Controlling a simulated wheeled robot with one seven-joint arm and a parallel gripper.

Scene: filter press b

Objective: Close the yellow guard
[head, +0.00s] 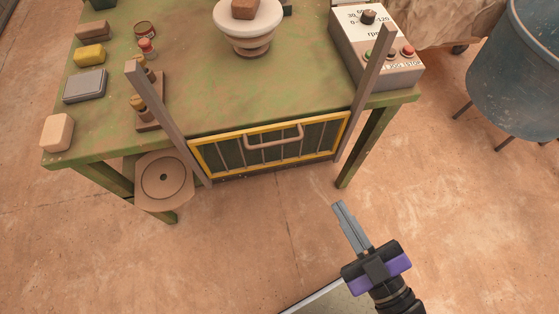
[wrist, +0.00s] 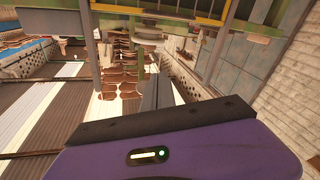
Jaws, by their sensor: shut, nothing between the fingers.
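The yellow guard (head: 270,144) is a yellow-edged frame with thin upright bars. It sits low between two slanted posts at the front edge of the green table. A pinkish-brown handle (head: 273,138) spans its upper middle. My gripper (head: 338,205) is shut and empty, in front of and to the lower right of the guard, apart from it. In the wrist view a yellow edge, seemingly the guard's (wrist: 165,15), crosses the top; the handle cannot be made out clearly there.
The left post (head: 165,118) and right post (head: 368,85) rise above the table top (head: 225,95). A control box (head: 375,50) stands behind the right post. A round plate (head: 163,180) is at lower left, a blue-grey tub (head: 510,75) at right. The floor in front is clear.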

